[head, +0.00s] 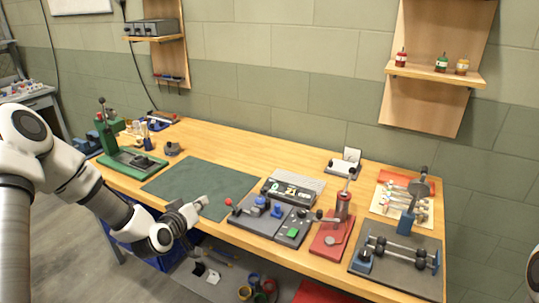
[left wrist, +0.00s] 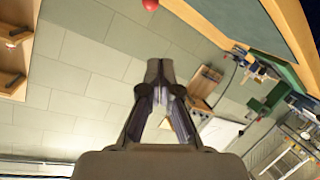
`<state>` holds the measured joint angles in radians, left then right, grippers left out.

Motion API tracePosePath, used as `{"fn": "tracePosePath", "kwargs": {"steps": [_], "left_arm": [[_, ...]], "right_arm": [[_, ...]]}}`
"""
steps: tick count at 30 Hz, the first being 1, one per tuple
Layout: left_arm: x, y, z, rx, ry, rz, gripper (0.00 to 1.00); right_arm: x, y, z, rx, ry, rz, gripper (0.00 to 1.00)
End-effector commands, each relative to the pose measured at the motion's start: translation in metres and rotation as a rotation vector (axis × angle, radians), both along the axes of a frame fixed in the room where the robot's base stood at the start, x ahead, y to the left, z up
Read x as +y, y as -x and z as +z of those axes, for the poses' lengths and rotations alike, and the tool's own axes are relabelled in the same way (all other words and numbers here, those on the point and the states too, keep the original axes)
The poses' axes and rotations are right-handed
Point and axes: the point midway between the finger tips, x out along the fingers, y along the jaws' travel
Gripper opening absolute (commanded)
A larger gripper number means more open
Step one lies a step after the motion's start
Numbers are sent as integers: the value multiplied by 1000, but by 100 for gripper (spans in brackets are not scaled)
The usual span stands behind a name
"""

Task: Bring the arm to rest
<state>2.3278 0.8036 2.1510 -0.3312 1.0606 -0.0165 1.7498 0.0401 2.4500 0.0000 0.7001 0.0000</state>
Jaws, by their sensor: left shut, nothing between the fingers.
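My left gripper (head: 203,202) is at the near edge of the wooden workbench, beside the right front corner of the dark green mat (head: 200,182). It is shut and empty. In the left wrist view its fingers (left wrist: 160,70) meet at the tips, with nothing between them. My left arm comes in from the left, bent in front of the bench. My right gripper is not in view; only a white bit of my right arm shows at the right edge of the head view.
Right of the gripper are a grey control panel (head: 268,221) with a red-knobbed lever, a red press base (head: 332,236) and a dark tray (head: 395,270) with a barbell-like part. A green press (head: 130,160) stands at left. The mat is bare.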

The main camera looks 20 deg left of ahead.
Motion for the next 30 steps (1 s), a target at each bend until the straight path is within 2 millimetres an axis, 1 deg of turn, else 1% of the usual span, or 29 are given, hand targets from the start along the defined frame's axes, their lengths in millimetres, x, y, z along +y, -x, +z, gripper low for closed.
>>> {"fn": "tracePosePath", "kwargs": {"steps": [3, 5, 7, 8, 11, 12, 14, 15, 17, 18, 20, 21, 23, 24, 27, 30], "left_arm": [[0, 0, -1, 1, -1, 0, 0], [0, 2, -9, 16, -1, 0, 0], [-11, 6, -30, 66, -27, -30, 0], [-20, 9, -43, 97, -46, -55, 0], [-65, 32, -98, 247, -107, -168, 0], [-85, 49, -124, 325, -126, -217, 0], [-114, 79, -160, 453, -150, -289, 0], [-131, 103, -183, 540, -164, -332, 0], [-153, 144, -214, 675, -184, -396, 0], [-166, 173, -231, 768, -197, -434, 0], [-180, 218, -250, 903, -214, -484, 0], [-186, 246, -258, 986, -224, -508, 0], [-191, 281, -263, 1096, -238, -531, 0], [-191, 300, -262, 1158, -243, -534, 0], [-185, 325, -258, 1259, -222, -496, 0], [-184, 329, -258, 1284, -214, -491, 0]], "right_arm": [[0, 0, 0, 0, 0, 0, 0], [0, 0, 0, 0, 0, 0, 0], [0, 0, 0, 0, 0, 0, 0], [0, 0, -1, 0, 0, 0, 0], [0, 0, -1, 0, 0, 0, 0], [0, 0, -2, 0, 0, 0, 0], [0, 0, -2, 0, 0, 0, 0], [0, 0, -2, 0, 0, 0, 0], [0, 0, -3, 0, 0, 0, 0], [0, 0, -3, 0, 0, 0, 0], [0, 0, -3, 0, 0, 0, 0], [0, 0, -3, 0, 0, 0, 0], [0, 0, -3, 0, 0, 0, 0], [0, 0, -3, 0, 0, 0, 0], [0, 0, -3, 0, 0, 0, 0], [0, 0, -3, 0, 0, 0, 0]]}}
